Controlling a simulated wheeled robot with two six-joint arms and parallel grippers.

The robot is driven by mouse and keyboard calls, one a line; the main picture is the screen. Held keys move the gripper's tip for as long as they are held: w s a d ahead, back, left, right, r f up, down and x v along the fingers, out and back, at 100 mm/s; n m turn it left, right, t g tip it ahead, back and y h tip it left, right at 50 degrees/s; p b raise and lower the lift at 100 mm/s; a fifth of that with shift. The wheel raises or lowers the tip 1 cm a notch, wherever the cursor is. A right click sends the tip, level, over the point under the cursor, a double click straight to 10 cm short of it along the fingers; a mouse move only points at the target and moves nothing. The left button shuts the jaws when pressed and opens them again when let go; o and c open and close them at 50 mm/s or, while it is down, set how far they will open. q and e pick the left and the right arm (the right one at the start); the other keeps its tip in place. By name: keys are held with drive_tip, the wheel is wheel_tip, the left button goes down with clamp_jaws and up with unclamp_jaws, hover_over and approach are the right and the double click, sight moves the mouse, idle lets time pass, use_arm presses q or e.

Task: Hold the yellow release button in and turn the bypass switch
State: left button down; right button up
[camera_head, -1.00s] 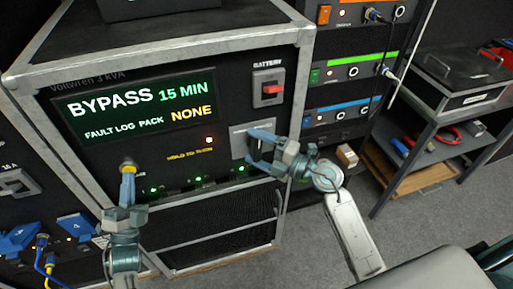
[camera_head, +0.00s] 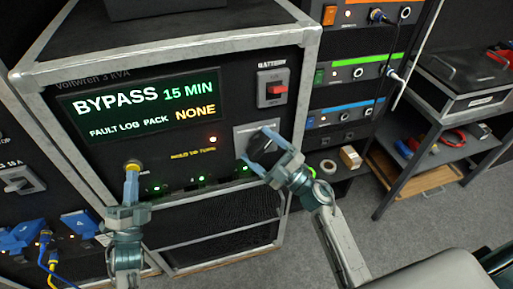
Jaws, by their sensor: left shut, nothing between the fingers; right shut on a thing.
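The yellow release button (camera_head: 133,165) is at the lower left of the black power unit's front. My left gripper (camera_head: 131,174) is shut and empty, its fingertips at the button and covering part of it; how far the button is pressed cannot be seen. The bypass switch (camera_head: 260,145) is a black knob on a grey plate, right of the centre of the panel. My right gripper (camera_head: 256,147) is shut on this knob, one finger above right of it and one below left. The fingers hide part of the knob.
The display (camera_head: 145,108) reads BYPASS 15 MIN, FAULT LOG PACK NONE. A red battery switch (camera_head: 274,89) sits above the knob. A rack of units (camera_head: 350,75) stands to the right, with a tool trolley (camera_head: 440,150) beyond. Blue plugs (camera_head: 60,229) are at lower left.

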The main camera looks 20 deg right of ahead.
drive_tip(key=shift+m+t+h, duration=0.4)
drive_tip(key=shift+m+t, duration=0.7)
drive_tip(key=shift+m, duration=0.3)
drive_tip(key=o, duration=0.9)
drive_tip(key=v, duration=1.2)
use_arm(q)
drive_tip(key=shift+s, duration=0.9)
use_arm(e)
drive_tip(key=shift+r, duration=0.1)
